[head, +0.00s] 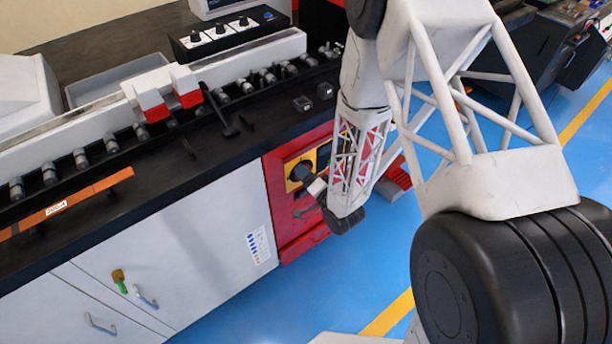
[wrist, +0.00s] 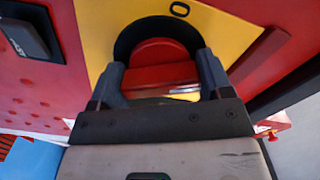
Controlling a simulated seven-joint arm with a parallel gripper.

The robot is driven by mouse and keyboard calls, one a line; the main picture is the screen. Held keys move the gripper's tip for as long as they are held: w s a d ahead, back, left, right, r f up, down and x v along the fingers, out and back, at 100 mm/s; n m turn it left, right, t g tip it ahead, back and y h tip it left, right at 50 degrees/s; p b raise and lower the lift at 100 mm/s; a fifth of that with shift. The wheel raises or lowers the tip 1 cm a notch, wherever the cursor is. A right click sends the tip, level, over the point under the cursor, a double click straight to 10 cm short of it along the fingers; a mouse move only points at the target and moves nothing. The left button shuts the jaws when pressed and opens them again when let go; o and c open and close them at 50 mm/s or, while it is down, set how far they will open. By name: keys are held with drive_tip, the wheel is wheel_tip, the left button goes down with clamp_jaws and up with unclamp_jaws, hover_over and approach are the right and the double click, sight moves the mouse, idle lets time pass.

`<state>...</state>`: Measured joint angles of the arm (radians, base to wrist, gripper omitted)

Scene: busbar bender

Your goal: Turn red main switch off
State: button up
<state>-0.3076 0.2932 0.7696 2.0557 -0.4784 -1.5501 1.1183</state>
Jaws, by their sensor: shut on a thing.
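The red main switch (wrist: 160,62) shows in the wrist view as a red knob in a black round surround on a yellow plate (wrist: 100,35). The plate is on a red panel. My gripper (wrist: 160,85) is shut on the red knob, with one dark finger on each side of it. In the head view the yellow plate (head: 293,186) is on the red cabinet front, and my gripper (head: 316,186) reaches it from the right. The knob itself is mostly hidden there by my gripper. A "0" mark shows above the surround in the wrist view.
The red cabinet (head: 285,226) stands beside white cabinet doors (head: 185,255) with handles and a key. A black counter (head: 222,148) with rollers runs above. Blue floor (head: 375,262) is clear in front. A black block (wrist: 30,38) is on the red panel at left.

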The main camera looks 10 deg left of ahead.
drive_tip(key=n, duration=1.2)
drive_tip(key=shift+n, duration=0.3)
idle(0.3)
drive_tip(key=o, duration=0.9)
drive_tip(key=shift+s+d, duration=0.1)
drive_tip(key=shift+d, duration=0.05)
drive_tip(key=shift+v, duration=3.75)
drive_tip(key=shift+r, duration=0.1)
